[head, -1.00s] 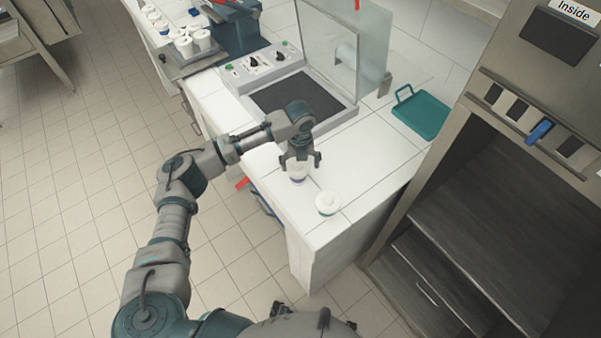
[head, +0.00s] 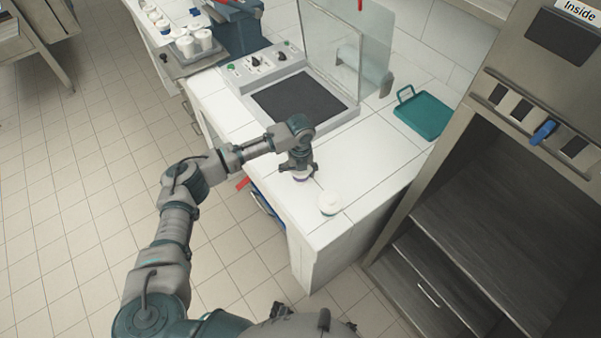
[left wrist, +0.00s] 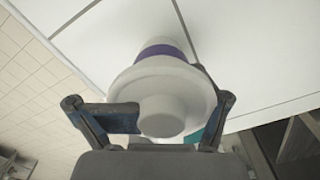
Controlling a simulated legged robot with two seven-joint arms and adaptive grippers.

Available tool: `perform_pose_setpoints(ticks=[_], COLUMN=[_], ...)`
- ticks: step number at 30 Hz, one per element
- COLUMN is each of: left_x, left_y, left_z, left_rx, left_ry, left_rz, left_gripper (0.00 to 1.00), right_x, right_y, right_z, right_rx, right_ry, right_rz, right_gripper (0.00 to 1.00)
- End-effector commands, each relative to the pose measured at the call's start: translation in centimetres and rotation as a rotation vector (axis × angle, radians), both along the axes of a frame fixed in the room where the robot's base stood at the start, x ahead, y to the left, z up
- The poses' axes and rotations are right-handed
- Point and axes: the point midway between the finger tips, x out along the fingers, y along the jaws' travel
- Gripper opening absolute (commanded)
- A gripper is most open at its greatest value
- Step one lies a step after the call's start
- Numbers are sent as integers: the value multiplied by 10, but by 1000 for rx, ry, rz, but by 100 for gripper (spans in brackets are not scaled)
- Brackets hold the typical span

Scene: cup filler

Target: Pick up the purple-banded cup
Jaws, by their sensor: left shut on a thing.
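The purple-banded cup (left wrist: 162,52) is white with a lid and a knob on top. It fills the middle of the left wrist view, with my left gripper's fingers (left wrist: 160,112) on both sides of it. In the head view the cup (head: 301,178) shows just under my left gripper (head: 298,168), at the white counter, mostly covered by the fingers. My left gripper is shut on the cup. I cannot tell whether the cup still touches the counter.
A second white lidded cup (head: 330,203) stands on the counter close by, to the right and nearer. A machine with a dark plate (head: 300,95) and a clear panel (head: 330,45) is behind. A teal tray (head: 424,115) lies to the right. Several cups (head: 195,42) stand at the back left.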

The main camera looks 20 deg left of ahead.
Motion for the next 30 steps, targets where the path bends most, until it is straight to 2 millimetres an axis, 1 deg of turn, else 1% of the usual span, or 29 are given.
perform_pose_setpoints(ticks=[1,2,5,6,7,8,15,19,21,24,30], left_x=[-3,-3,-2,-2,-2,-2,-2,-2,-2,-2,-2], left_y=[4,4,3,3,2,2,0,0,0,0,0], left_z=[-7,-7,-3,2,6,12,67,88,95,100,101], left_rx=[11,11,12,11,10,10,6,6,7,6,5], left_ry=[12,12,11,10,9,8,1,0,2,1,1], left_rz=[4,4,5,5,4,4,2,2,2,2,2], left_gripper=[32,32,31,31,31,24,22,22,22,22,22], right_x=[0,0,0,0,-1,-1,-11,-17,-19,-18,-13], right_y=[0,0,1,1,1,1,1,3,4,5,4], right_z=[-1,-1,0,0,0,0,-3,-5,-6,-6,-6], right_rx=[0,0,1,1,1,1,3,5,7,9,8], right_ry=[0,0,0,-1,-1,-1,5,13,14,9,4], right_rz=[0,0,0,0,0,0,-1,0,-1,-1,0], right_gripper=[40,40,40,40,40,40,40,40,40,40,40])
